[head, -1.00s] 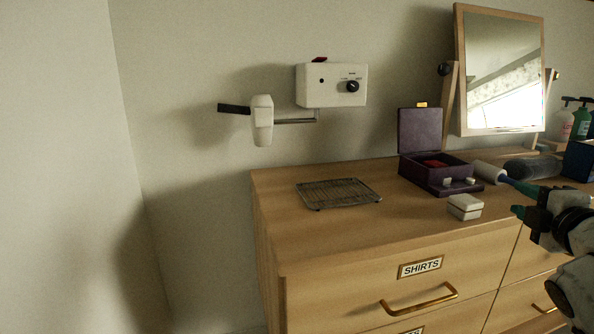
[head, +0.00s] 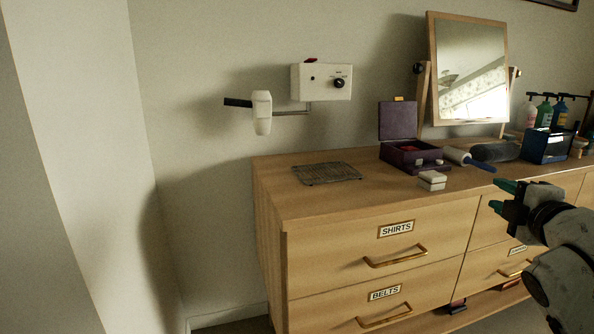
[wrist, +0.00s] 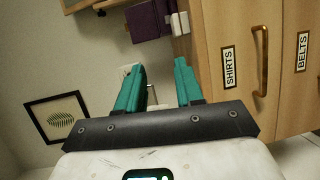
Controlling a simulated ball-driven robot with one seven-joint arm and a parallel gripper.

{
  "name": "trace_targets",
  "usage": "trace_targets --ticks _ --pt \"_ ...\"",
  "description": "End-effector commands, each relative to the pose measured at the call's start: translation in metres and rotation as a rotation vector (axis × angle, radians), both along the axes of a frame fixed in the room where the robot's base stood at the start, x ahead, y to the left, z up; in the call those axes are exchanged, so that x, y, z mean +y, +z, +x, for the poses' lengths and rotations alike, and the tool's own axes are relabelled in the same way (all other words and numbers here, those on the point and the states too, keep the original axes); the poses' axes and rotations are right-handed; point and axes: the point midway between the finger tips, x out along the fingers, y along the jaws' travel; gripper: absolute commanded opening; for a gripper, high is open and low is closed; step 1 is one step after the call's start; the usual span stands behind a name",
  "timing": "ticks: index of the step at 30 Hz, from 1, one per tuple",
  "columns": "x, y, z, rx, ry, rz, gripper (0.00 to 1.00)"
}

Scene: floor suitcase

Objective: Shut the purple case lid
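The purple case (head: 411,157) stands on the dresser top, below and left of the mirror. Its lid (head: 398,121) is raised upright at the back, with a small orange-gold tab on its top edge. Something red lies inside the case. My gripper (head: 507,190) is at the right of the head view, in front of the dresser and apart from the case. In the wrist view my gripper (wrist: 158,82) has its two green fingers spread with nothing between them.
A white box (head: 432,180) sits in front of the case, and a lint roller (head: 465,159) lies to its right. A wire rack (head: 326,173) lies to the left. The mirror (head: 468,72) stands behind. Dresser drawers (head: 395,245) are shut; the front top is clear.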

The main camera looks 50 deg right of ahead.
Motion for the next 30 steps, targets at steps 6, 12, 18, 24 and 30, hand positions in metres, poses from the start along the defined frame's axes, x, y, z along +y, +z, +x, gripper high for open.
trace_targets --ticks 6,12,18,24,30 --pt "0.005 -0.001 0.021 -0.061 0.023 0.047 0.36" --pt "0.014 -0.006 0.048 -0.142 0.051 0.127 0.36" --pt "0.033 -0.024 0.092 -0.252 0.095 0.28 0.36" --pt "0.07 -0.065 0.144 -0.35 0.129 0.529 0.36" --pt "0.122 -0.121 0.186 -0.378 0.133 0.798 0.36"
